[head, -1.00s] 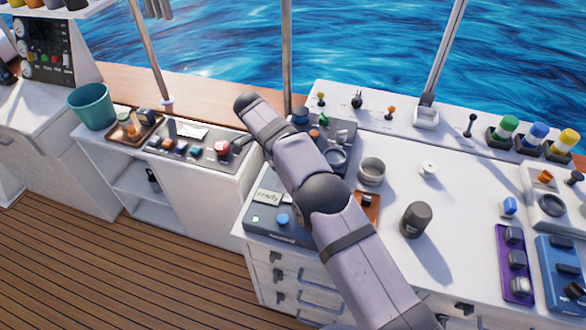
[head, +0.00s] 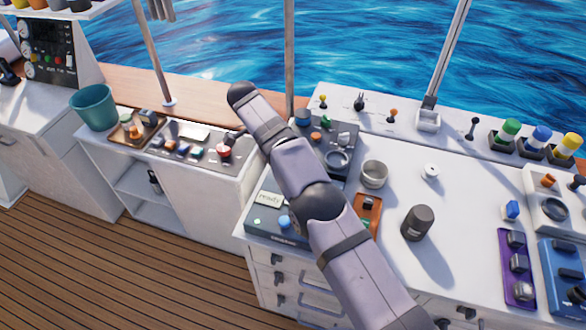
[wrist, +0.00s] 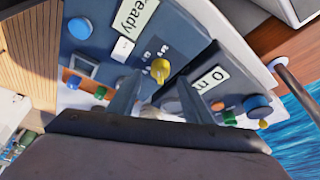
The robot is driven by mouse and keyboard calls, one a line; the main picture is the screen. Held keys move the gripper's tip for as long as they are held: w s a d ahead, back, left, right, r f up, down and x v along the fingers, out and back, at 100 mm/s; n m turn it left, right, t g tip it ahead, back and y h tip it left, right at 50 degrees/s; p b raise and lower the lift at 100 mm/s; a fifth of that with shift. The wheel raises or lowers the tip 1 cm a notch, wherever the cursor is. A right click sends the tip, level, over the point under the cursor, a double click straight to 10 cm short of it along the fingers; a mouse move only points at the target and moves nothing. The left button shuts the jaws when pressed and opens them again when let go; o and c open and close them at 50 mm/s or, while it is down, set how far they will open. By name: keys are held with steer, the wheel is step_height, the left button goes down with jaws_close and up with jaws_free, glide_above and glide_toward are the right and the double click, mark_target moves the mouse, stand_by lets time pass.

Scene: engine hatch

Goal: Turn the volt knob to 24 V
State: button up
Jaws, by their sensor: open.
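In the wrist view, a yellow knob (wrist: 160,68) stands on a dark panel (wrist: 185,38) beside small white markings, too small to read. I cannot tell for sure that it is the volt knob. My gripper (wrist: 159,92) is open, its two fingers on either side of the line to the yellow knob. The knob shows between and just beyond the fingertips; I cannot tell whether they touch it. A "ready" label (wrist: 134,15) is on the same panel. In the head view the "ready" device (head: 268,222) stands at the bench's left front, and my arm hides the gripper and the yellow knob.
A second label reading "0 m" (wrist: 210,85) and a blue knob (wrist: 257,106) lie right of the fingers. Another blue knob (wrist: 80,28) is at upper left. In the head view, a grey metal cup (head: 374,174) and dark cylinder (head: 417,222) stand right of my arm.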

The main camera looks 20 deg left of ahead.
steer(key=shift+p+v, duration=0.8)
steer(key=shift+v, duration=0.3)
steer(key=r+p, duration=0.1)
steer(key=p, duration=0.1)
steer(key=shift+s+a+r+p, duration=0.15)
steer(key=shift+p, duration=0.2)
steer(key=shift+a, duration=0.1)
